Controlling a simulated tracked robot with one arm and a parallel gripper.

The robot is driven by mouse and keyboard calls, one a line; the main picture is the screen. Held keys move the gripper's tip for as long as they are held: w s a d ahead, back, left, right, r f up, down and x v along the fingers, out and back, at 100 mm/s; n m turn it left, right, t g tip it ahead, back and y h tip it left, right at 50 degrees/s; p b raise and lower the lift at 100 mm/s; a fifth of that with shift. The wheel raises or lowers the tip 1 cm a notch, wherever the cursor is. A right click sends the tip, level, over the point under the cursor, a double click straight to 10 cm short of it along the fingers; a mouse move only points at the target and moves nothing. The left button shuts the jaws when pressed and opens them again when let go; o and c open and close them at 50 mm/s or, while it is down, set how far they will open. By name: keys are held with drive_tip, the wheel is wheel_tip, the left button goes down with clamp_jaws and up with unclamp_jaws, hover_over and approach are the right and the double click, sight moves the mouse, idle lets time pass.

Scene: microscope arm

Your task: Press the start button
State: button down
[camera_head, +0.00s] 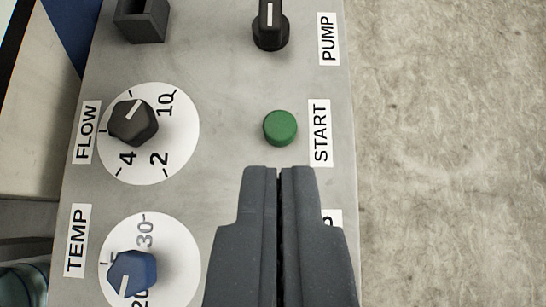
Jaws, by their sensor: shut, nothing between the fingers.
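The start button (280,128) is a round green button on a grey metal panel (225,60). A white label reading START (320,133) is just right of it, with the text turned sideways. My gripper (279,170) comes up from the bottom of the view with its two dark fingers together and nothing between them. Its tips appear just below the green button in the picture, with a small gap of panel showing between. I cannot tell how far the tips are above the panel. The fingers partly hide another label below START.
A black FLOW knob (134,122) and a blue TEMP knob (133,273) stand out on the left. A black PUMP switch (270,25) is above the button, and a dark block (142,20) is at upper left. Bare mottled grey surface (450,150) lies right of the panel.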

drive_tip(key=shift+w+f, duration=0.15)
drive_tip(key=shift+f, duration=0.65)
drive_tip(key=shift+d, duration=0.1)
drive_tip(key=b, duration=0.1)
hover_over(279, 112)
drive_tip(key=s, duration=0.3)
drive_tip(key=f, duration=0.7)
drive_tip(key=shift+w+f, duration=0.2)
drive_tip(key=f, duration=0.2)
drive_tip(key=shift+s+d+f+b, duration=0.1)
drive_tip(key=shift+s+f+b, duration=0.1)
drive_tip(key=shift+f+b, duration=0.15)
drive_tip(key=shift+w+f, duration=0.1)
drive_tip(key=shift+f, duration=0.35)
